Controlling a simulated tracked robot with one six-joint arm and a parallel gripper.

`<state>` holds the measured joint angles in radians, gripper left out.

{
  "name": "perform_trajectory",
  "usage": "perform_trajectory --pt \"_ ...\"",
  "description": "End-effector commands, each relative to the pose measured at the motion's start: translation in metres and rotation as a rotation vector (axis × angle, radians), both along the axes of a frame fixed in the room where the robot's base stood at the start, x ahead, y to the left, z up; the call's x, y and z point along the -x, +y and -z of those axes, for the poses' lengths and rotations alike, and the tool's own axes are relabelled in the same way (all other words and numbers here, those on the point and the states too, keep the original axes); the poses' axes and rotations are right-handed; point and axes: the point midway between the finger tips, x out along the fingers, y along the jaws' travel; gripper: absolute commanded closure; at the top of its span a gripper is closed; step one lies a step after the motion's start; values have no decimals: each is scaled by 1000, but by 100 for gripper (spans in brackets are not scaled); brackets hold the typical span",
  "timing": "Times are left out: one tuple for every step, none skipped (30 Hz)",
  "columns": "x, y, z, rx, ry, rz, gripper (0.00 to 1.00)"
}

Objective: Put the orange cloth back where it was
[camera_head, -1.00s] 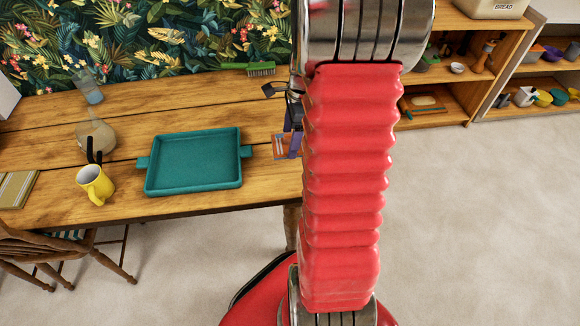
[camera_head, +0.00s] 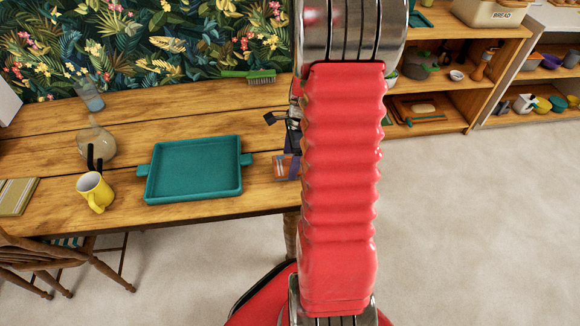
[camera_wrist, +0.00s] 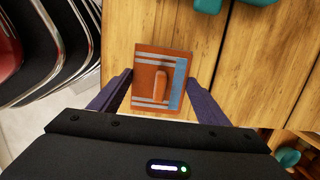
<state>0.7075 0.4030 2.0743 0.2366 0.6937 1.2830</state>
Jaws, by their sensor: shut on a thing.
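The orange cloth (camera_wrist: 143,60), flat and square with pale stripes and a blue band, shows in the wrist view between the two purple fingers of my gripper (camera_wrist: 158,77). My gripper is shut on it, and a small orange ridge stands up in its middle. In the head view a bit of the cloth (camera_head: 281,168) shows at the right end of the wooden table (camera_head: 120,212), just left of my red arm. Most of my gripper is hidden behind the arm there. I cannot tell whether the cloth touches the tabletop.
A teal tray (camera_head: 195,168) lies left of the cloth, with a yellow mug (camera_head: 95,192) and a glass jug (camera_head: 97,143) farther left. A green brush (camera_head: 250,77) lies at the back. Wooden shelves (camera_head: 440,120) with kitchenware stand beyond the table on the right.

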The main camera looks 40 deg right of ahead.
Motion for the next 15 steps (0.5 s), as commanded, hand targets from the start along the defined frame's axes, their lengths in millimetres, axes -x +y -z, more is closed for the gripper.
perform_trajectory --pt "0 0 0 0 0 0 59" --pt "0 0 0 0 0 0 59" --pt "0 0 2 -1 1 0 59" --pt "0 0 3 -1 1 0 59" --pt "0 0 6 -1 2 0 59" --pt "0 1 10 -2 2 0 59" --pt "1 1 13 -2 2 0 59" --pt "1 1 17 -2 2 0 59" --pt "1 1 23 -2 2 0 59" --pt "1 1 26 -2 3 -1 59" --pt "1 1 29 -2 2 0 59" --pt "0 1 33 -1 2 0 59" --pt "0 1 35 -1 2 0 59" --pt "0 1 37 -1 2 0 59" --pt "0 0 38 0 1 -1 59"
